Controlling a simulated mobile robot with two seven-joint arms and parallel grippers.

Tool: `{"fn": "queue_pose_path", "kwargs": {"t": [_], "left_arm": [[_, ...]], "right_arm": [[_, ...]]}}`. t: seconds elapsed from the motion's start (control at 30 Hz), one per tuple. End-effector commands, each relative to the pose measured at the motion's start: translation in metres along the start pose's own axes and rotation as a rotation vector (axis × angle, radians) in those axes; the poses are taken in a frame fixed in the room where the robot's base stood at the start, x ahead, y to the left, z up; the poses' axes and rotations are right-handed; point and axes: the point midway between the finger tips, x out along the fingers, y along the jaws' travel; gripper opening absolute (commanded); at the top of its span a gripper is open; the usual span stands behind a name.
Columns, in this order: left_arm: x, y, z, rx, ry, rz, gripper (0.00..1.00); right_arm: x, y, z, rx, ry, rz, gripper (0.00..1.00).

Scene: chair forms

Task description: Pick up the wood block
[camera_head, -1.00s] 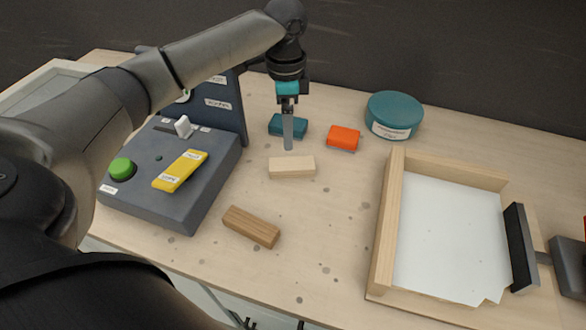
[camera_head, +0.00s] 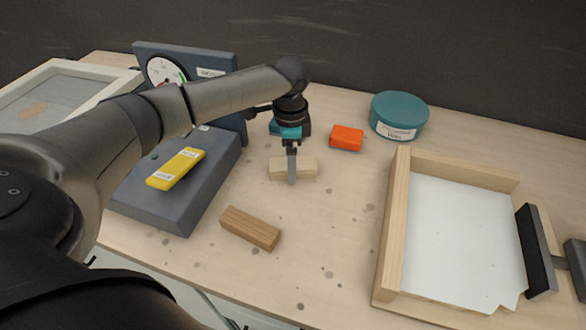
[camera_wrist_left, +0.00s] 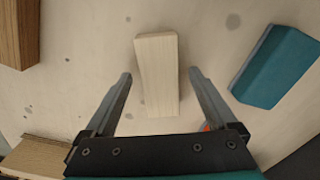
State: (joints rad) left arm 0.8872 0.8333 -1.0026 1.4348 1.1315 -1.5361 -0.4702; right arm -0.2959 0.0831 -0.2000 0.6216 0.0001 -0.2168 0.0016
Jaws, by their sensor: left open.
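A pale, cream wood block (camera_head: 279,169) lies on the table below my left gripper (camera_head: 292,182). In the left wrist view the pale block (camera_wrist_left: 157,60) lies lengthwise between the two open fingers (camera_wrist_left: 160,73), with a gap on each side. I cannot tell how far the fingertips are above the table. A browner wood block (camera_head: 250,228) lies nearer the front edge, and its end shows at the upper left of the wrist view (camera_wrist_left: 17,32). My right gripper is not in view.
An orange block (camera_head: 346,138) and a round teal tin (camera_head: 399,115) stand behind. A teal block (camera_wrist_left: 276,66) lies beside the pale block. A grey console (camera_head: 190,205) with a yellow piece (camera_head: 176,168) is at left. A wooden-rimmed tray (camera_head: 391,225) is at right. The middle front is clear.

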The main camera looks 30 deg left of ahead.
Motion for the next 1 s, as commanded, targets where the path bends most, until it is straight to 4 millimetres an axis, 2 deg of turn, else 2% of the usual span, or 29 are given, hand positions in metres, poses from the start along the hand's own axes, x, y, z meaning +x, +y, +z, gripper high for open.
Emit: {"fn": "queue_pose_path", "kwargs": {"t": [0.1,0.9,1.0], "left_arm": [[-0.0009,0.0,-0.0001,0.0,0.0,0.0,0.91],[-0.0011,0.0,0.0003,-0.001,0.0,0.0,0.01],[-0.0013,-0.0001,0.0002,-0.001,0.0,0.0,0.0]], "right_arm": [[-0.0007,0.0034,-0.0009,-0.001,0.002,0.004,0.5],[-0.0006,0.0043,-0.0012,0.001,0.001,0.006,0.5],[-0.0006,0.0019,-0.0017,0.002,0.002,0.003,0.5]]}}
